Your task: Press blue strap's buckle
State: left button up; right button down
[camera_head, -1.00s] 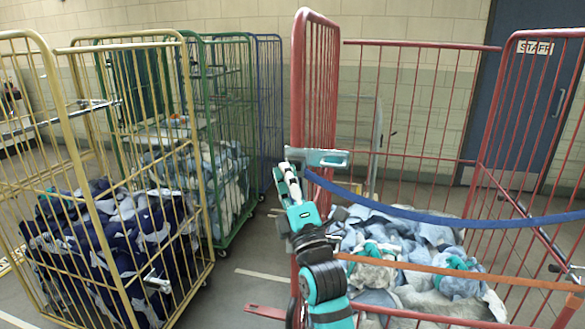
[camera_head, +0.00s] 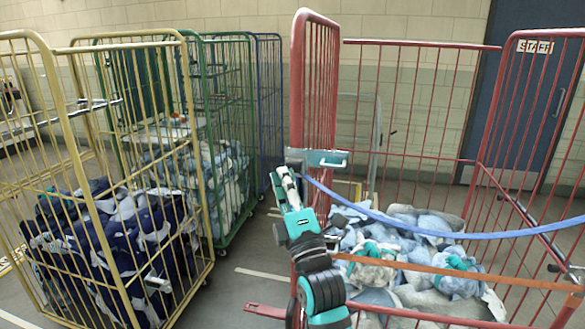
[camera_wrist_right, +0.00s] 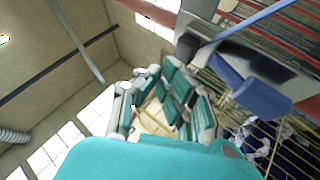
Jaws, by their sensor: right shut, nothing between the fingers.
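The blue strap (camera_head: 430,230) hangs in a slack curve across the open front of the red cage (camera_head: 317,80). Its buckle (camera_head: 318,158), grey with a teal part, sits at the cage's left front post. In the right wrist view the buckle (camera_wrist_right: 245,58) is at the upper right, with blue strap (camera_wrist_right: 255,95) at it. My right gripper (camera_head: 284,171) is shut and empty, just left of and slightly below the buckle. Its teal fingers (camera_wrist_right: 165,78) show in the wrist view, left of the buckle; contact cannot be told. My left gripper is not in view.
An orange strap (camera_head: 450,270) crosses the red cage lower down, in front of piled pale blue and grey bags (camera_head: 410,250). A yellow cage (camera_head: 200,150) with dark blue bags stands left, green and blue cages behind. Floor (camera_head: 245,285) is clear between the cages.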

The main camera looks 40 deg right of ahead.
jog(key=s+a, duration=0.3)
jog(key=shift+s+a, duration=0.1)
jog(key=shift+a, duration=0.3)
dwell(0.6)
